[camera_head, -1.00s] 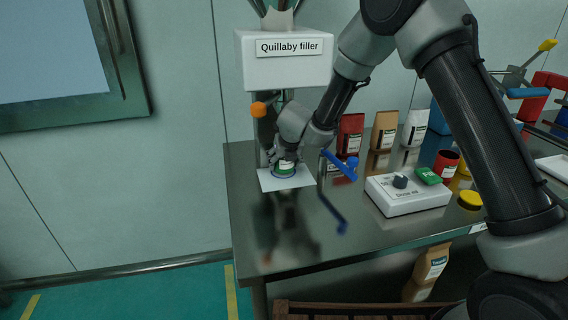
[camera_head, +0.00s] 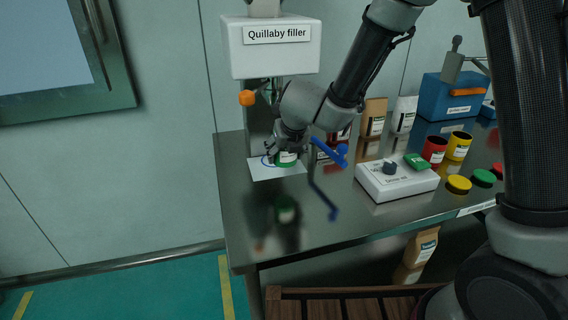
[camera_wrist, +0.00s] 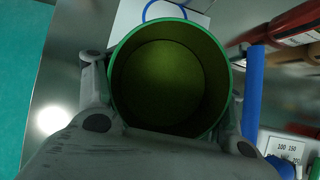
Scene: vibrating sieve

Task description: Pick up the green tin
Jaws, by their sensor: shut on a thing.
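The green tin (camera_head: 286,158) has a white label and is held upright or nearly so at the filler. My gripper (camera_head: 287,150) is shut around its sides. In the wrist view the tin (camera_wrist: 170,75) sits between the two fingers of my gripper (camera_wrist: 168,70), its round open top facing the camera. Its inside looks dark olive and I see no contents. The tin is off to one side of the blue ring on the white mat (camera_head: 262,174). It appears slightly raised, though its underside is hard to see.
The Quillaby filler (camera_head: 272,62) stands behind the tin, with an orange knob (camera_head: 247,98) at its left. A blue handle (camera_head: 328,150) is close on the right. A white dosing box (camera_head: 398,187), bags, red and yellow tins stand further right. The front left tabletop is clear.

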